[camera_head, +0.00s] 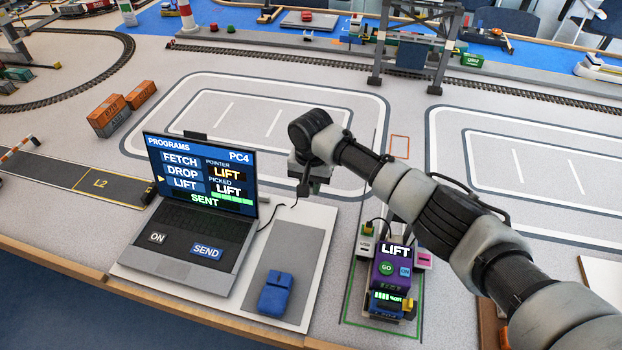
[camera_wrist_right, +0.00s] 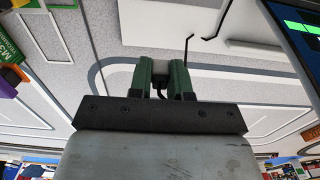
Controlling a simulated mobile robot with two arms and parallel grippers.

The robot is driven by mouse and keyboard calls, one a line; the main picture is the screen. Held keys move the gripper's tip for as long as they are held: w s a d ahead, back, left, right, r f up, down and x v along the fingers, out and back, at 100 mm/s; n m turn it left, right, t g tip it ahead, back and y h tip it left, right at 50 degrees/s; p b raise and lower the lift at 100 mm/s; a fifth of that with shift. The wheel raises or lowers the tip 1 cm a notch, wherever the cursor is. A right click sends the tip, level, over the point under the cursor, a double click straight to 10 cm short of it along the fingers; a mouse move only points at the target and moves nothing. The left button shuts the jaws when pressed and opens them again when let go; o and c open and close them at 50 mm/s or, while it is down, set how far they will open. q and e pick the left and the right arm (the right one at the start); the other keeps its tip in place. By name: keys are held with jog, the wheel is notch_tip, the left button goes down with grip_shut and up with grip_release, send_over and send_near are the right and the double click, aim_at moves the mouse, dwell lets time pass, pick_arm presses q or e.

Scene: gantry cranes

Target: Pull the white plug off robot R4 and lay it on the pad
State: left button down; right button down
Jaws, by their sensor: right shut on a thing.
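My right gripper (camera_head: 308,180) hangs in the air behind the laptop's right side. In the right wrist view its two green fingers (camera_wrist_right: 162,76) are shut on a small pale piece, likely the white plug (camera_wrist_right: 160,66); it is mostly hidden. A thin black cable runs from the gripper down towards the laptop. The small purple robot (camera_head: 390,268), with LIFT on its screen, stands inside a green outline to the right, apart from the gripper; no R4 mark is readable. The grey pad (camera_head: 306,244) lies right of the laptop. My left gripper is not in view.
The laptop (camera_head: 205,185) stands open on a white board. A blue mouse (camera_head: 275,293) lies on the pad's front part; its back part is bare. A gantry crane (camera_head: 415,50), tracks and orange containers (camera_head: 110,115) stand farther back. My right arm crosses above the robot's right side.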

aim_at(311, 215)
jog(key=shift+f+b, duration=2.3)
jog(key=shift+f, duration=2.25)
jog(key=shift+f, duration=0.55)
jog(key=c, duration=1)
grip_release()
